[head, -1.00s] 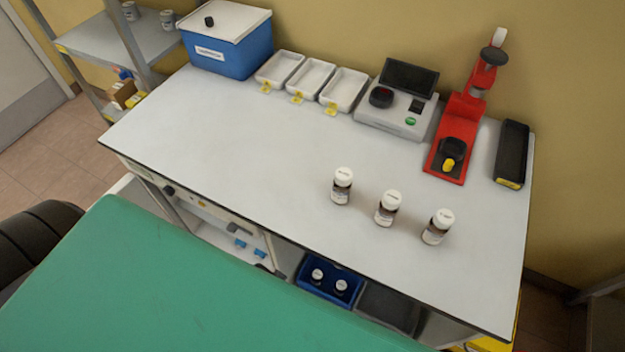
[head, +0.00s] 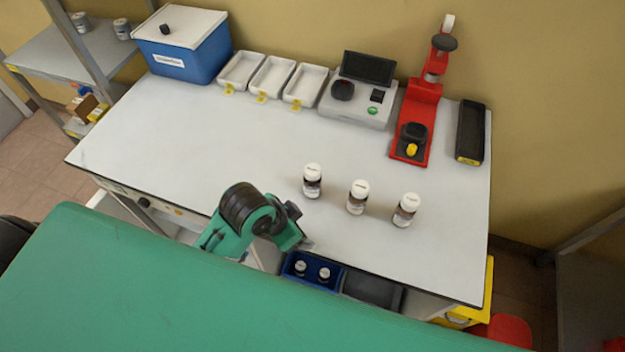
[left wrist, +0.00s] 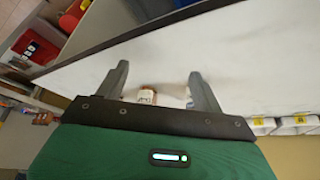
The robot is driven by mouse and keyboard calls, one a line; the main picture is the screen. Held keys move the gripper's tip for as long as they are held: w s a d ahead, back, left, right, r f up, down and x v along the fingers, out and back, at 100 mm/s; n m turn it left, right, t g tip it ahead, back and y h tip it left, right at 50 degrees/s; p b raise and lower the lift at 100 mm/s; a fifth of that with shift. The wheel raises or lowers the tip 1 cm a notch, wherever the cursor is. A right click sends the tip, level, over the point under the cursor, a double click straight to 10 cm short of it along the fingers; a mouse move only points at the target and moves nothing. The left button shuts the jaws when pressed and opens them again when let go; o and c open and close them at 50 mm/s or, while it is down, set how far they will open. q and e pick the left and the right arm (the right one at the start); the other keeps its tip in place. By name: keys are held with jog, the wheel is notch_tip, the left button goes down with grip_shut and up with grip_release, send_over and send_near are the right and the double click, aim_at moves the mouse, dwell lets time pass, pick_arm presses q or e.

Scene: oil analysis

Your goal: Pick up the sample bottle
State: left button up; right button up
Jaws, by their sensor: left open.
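Three small dark sample bottles with white caps and white labels stand upright in a row on the white table in the head view: the left one (head: 312,181), the middle one (head: 357,197) and the right one (head: 406,210). My left gripper (head: 305,243) is at the table's front edge, in front of the bottles and apart from them. In the left wrist view its two fingers (left wrist: 158,72) are spread, with nothing gripped. One bottle (left wrist: 147,96) shows beyond the palm between the fingers, partly hidden. My right gripper is not in view.
On the table (head: 190,135) stand a blue lidded box (head: 180,58), three white trays (head: 272,77), a grey instrument (head: 355,103), a red stand (head: 420,105) and a black tray (head: 470,132). A blue bin (head: 312,270) holds two bottles below the front edge.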

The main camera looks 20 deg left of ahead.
pick_arm(q)
jog(key=w+d+r+m+h, duration=0.1)
jog(key=w+d+r+m, duration=0.2)
jog(key=w+d+m, duration=0.15)
notch_tip(320, 180, up, 10)
jog(key=r+m+g+y, duration=0.1)
jog(key=m+g+y, duration=0.3)
jog(key=m, duration=0.7)
send_over(313, 169)
jog(key=f, duration=0.2)
jog(key=f+p, duration=0.1)
jog(key=f, duration=0.5)
jog(key=shift+s+d+f+p, duration=0.1)
jog(key=shift+d+f+p, duration=0.05)
jog(key=shift+d+p, duration=0.15)
jog(key=shift+a+f+p, duration=0.15)
jog(key=shift+f+p, duration=0.2)
jog(key=shift+f, duration=0.2)
jog(key=f, duration=0.1)
jog(key=f+p, duration=0.1)
jog(key=f, duration=0.1)
jog(key=shift+a+f, duration=0.2)
jog(key=shift+f, duration=0.5)
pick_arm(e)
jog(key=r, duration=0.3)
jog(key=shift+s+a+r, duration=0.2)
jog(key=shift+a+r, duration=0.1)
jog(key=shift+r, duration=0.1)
pick_arm(q)
jog(key=shift+c, duration=0.2)
